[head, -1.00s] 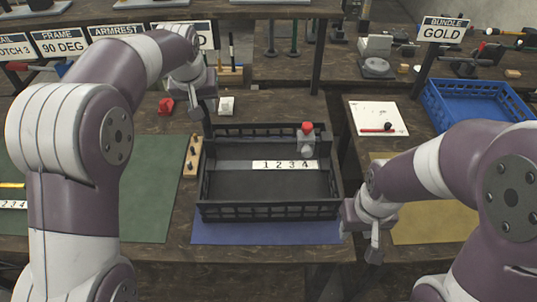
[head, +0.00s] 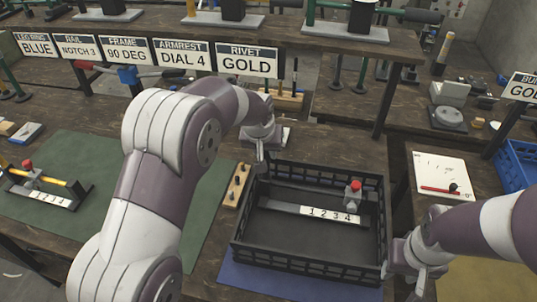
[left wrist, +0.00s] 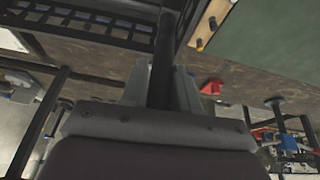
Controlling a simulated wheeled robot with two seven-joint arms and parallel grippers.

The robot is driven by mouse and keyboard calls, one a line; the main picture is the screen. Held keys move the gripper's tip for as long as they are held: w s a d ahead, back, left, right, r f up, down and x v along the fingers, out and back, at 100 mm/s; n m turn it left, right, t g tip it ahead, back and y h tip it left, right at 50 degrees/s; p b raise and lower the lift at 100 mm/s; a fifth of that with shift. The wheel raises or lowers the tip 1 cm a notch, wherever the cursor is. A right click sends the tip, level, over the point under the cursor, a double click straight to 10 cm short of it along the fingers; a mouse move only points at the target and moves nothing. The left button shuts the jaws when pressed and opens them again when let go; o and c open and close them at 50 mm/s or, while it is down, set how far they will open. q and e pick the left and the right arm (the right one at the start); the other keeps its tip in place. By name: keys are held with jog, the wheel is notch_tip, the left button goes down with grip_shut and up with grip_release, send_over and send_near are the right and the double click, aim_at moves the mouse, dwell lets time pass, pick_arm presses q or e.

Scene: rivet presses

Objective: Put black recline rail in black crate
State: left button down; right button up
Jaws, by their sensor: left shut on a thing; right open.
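The black crate (head: 312,270) stands on the bench, partly over a blue mat. Inside lies a dark bar with a white 1 2 3 4 label (head: 330,214) and a grey fitting with a red knob (head: 353,194). My left gripper (head: 260,146) is above the crate's back left corner. In the left wrist view its fingers (left wrist: 160,84) are shut on the black recline rail (left wrist: 167,42), a long dark bar reaching toward the crate edge (left wrist: 90,22). In the head view the rail is hard to make out. My right gripper (head: 417,286) is open and empty beside the crate's right wall.
A wooden peg strip (head: 236,186) stands left of the crate. A green mat (head: 85,165) holds another labelled bar assembly (head: 45,186). A white board with a red pen (head: 440,178) lies to the right, near a blue crate (head: 515,165). Sign plates line the back.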

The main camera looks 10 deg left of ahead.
pick_arm(q)
jog(key=shift+f, duration=0.5)
jog(key=shift+f, duration=0.1)
jog(key=c, duration=0.8)
grip_release()
jog(key=shift+c, duration=0.2)
jog(key=shift+s, duration=0.1)
jog(key=v, duration=1.1)
jog(key=s+a+f+g, duration=0.1)
jog(key=s+f, duration=0.5)
jog(key=s, duration=0.4)
jog(key=s+a+f+g, duration=0.2)
jog(key=s+f, duration=0.3)
jog(key=s, duration=0.5)
jog(key=shift+s+f+m+b, duration=0.3)
jog(key=shift+f+m+b, duration=0.05)
jog(key=shift+f+m, duration=0.05)
